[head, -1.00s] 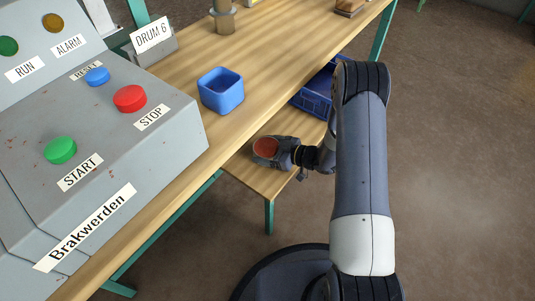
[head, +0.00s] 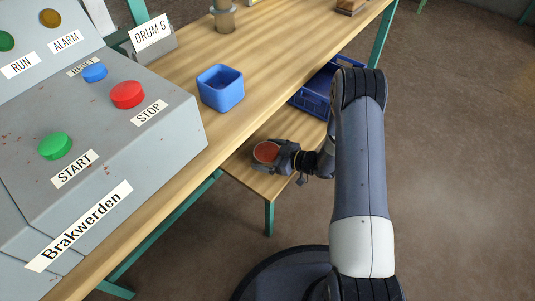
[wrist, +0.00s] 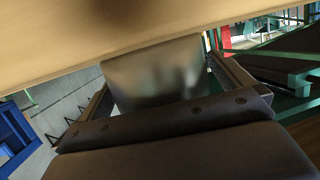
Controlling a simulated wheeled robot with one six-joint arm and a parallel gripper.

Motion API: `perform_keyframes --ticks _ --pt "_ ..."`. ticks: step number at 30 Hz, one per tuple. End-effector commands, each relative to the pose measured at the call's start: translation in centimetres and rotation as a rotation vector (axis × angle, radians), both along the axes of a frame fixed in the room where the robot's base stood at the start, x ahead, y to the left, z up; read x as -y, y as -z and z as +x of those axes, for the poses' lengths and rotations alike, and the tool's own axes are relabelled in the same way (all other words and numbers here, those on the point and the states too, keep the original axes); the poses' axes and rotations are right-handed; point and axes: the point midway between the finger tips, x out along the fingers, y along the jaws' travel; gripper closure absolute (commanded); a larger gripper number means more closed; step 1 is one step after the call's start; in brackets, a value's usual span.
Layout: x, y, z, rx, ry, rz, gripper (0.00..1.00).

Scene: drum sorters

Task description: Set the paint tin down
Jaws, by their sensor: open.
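The paint tin (head: 266,152), with a red-brown top, is upright at the lower wooden shelf (head: 262,181), below the bench top. In the wrist view the tin (wrist: 155,78) is a shiny grey metal wall, and its edge meets the wooden surface. My gripper (head: 272,156) reaches in from the right, around the tin. In the wrist view its fingers (wrist: 162,82) stand open on either side of the tin, with a narrow gap at the right. The far side of the tin is hidden.
A dark blue crate (head: 316,97) stands beyond the gripper, partly under the bench top (head: 190,125). A light blue bin (head: 220,89) stands on the bench top. The grey control panel (head: 95,165) fills the left. Open floor lies to the right.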

Motion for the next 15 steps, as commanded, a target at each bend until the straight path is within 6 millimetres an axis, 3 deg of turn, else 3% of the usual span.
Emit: perform_keyframes --ticks 5,15 --pt "1.0 -0.8 -0.4 -0.001 0.005 -0.001 0.00" --pt "7.0 -3.0 -3.5 -0.001 0.006 0.001 0.00"
